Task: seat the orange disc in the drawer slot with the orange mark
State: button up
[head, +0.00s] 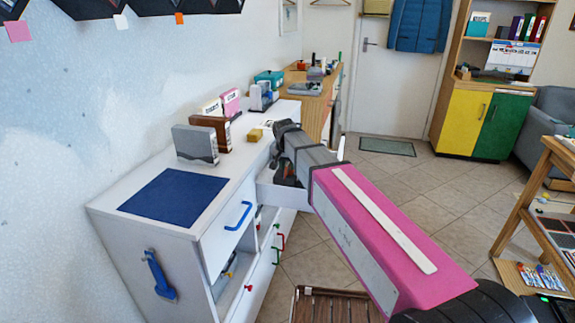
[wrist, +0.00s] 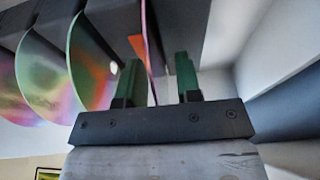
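In the wrist view, my gripper (wrist: 165,75) shows two dark green fingers standing apart. A thin disc seen nearly edge-on (wrist: 150,40) runs down into the gap, close to the left finger; I see no finger closed on it. An orange patch (wrist: 138,45) shows beside that disc; I cannot tell whether it is a mark or part of a disc. In the head view, an open white drawer (head: 284,196) juts from the cabinet, below the end of my arm. Dark contents show inside; my arm hides part of it, and the fingertips are not clear there.
More shiny discs (wrist: 90,65) stand between dark dividers at the left of the wrist view. The white cabinet (head: 140,222) has a blue mat (head: 172,196) and several upright boxes on top.

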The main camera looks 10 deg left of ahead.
jog(key=shift+r, duration=0.15)
jog(key=v, duration=1)
jog(key=shift+r, duration=0.25)
